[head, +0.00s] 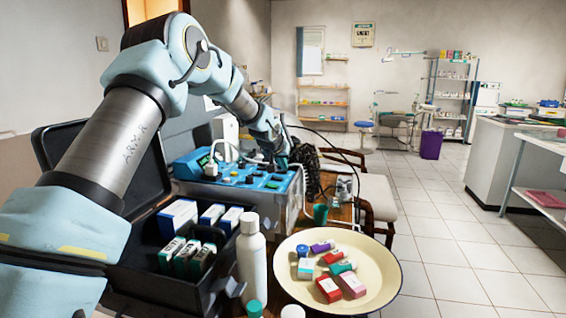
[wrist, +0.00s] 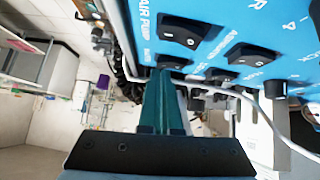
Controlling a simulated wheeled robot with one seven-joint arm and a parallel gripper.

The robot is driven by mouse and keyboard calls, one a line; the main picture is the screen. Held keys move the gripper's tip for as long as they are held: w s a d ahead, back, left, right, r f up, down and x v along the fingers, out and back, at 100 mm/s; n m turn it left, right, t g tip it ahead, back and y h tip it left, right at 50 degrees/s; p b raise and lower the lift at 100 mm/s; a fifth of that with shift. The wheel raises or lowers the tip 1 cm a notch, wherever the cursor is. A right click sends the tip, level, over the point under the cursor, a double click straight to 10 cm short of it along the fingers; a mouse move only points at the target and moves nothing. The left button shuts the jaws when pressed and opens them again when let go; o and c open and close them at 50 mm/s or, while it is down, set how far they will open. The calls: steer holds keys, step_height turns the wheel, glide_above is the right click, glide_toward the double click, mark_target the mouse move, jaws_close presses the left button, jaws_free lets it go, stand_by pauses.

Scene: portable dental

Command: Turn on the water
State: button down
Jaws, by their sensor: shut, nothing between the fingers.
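A portable dental unit (head: 246,182) with a blue top panel stands on the table in the head view, with knobs and switches on it. In the wrist view the blue panel (wrist: 225,15) fills the upper right, tilted. It carries several black rocker switches, among them one near the words AIR PUMP (wrist: 183,30) and one beside it (wrist: 250,55). No switch marked for water is readable. My gripper (wrist: 168,75) is shut and empty, its teal fingers close to a rocker switch at the panel's edge; contact cannot be told. In the head view my gripper (head: 283,158) is at the panel's far right end.
A black open case (head: 135,240) with boxes is at the left. A white bottle (head: 251,260) and a cream basin (head: 383,285) holding small boxes stand in front. A grey hose (wrist: 275,135) crosses the panel edge.

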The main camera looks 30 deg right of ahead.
steer(key=shift+f, duration=0.1)
steer(key=shift+s+d+f+b, duration=0.1)
steer(key=shift+f+b, duration=0.3)
steer(key=shift+b, duration=0.2)
steer(key=shift+r, duration=0.25)
steer(key=shift+w+a+r+p, duration=0.1)
steer(key=shift+w+a+p, duration=0.5)
steer(key=shift+a+p, duration=0.05)
